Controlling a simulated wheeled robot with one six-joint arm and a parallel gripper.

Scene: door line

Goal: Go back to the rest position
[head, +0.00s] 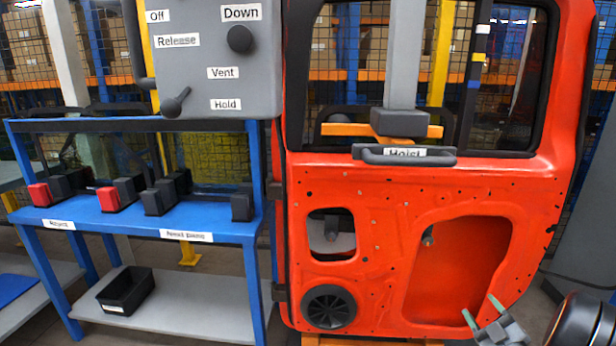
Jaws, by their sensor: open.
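My gripper (483,311) shows at the bottom right of the head view, with its two pale green fingertips spread apart and nothing between them. It is in front of the lower right part of the orange-red door (380,200), overlapping the large lower opening in the picture. Whether it touches the door cannot be told. Part of my arm shows at the bottom right corner.
A grey control box (205,85) with a knob and a lever hangs at the upper left. A grey handle labelled Hoist (405,158) is in front of the door. A blue rack (130,222) with red and black parts stands left; a black bin (126,289) sits on its lower shelf.

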